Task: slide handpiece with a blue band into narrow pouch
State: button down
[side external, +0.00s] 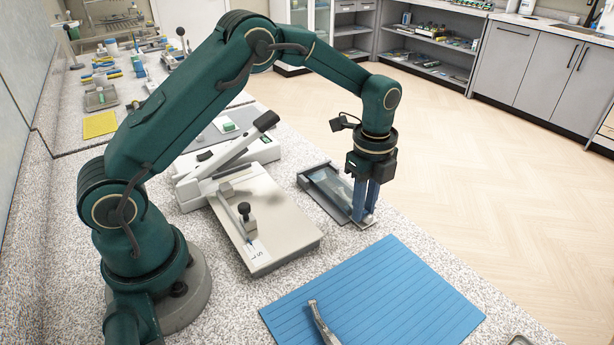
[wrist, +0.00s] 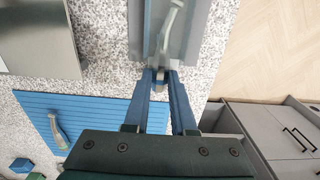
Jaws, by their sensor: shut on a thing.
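My gripper (side external: 363,214) points straight down at the near end of a dark, shallow tray (side external: 309,182). A clear pouch (side external: 338,187) lies in the tray. In the wrist view, my gripper (wrist: 160,76) is shut on the near end of a grey metal handpiece (wrist: 170,28). The handpiece extends away over the tray and pouch; I cannot tell how far it is inside the pouch. I cannot make out a blue band on it. A second silver handpiece (side external: 322,323) lies on the blue mat (side external: 400,290), apart from my gripper.
A white sealing machine (side external: 262,215) with a raised lever stands left of the tray. The speckled counter's edge (side external: 420,229) runs close on the tray's right, with floor beyond. Small coloured blocks (wrist: 20,166) lie beside the mat. Most of the mat is bare.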

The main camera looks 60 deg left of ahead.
jog(key=shift+a, duration=0.15)
jog(key=c, duration=0.7)
grip_release()
jog(key=shift+o, duration=0.2)
jog(key=shift+r, duration=3.5)
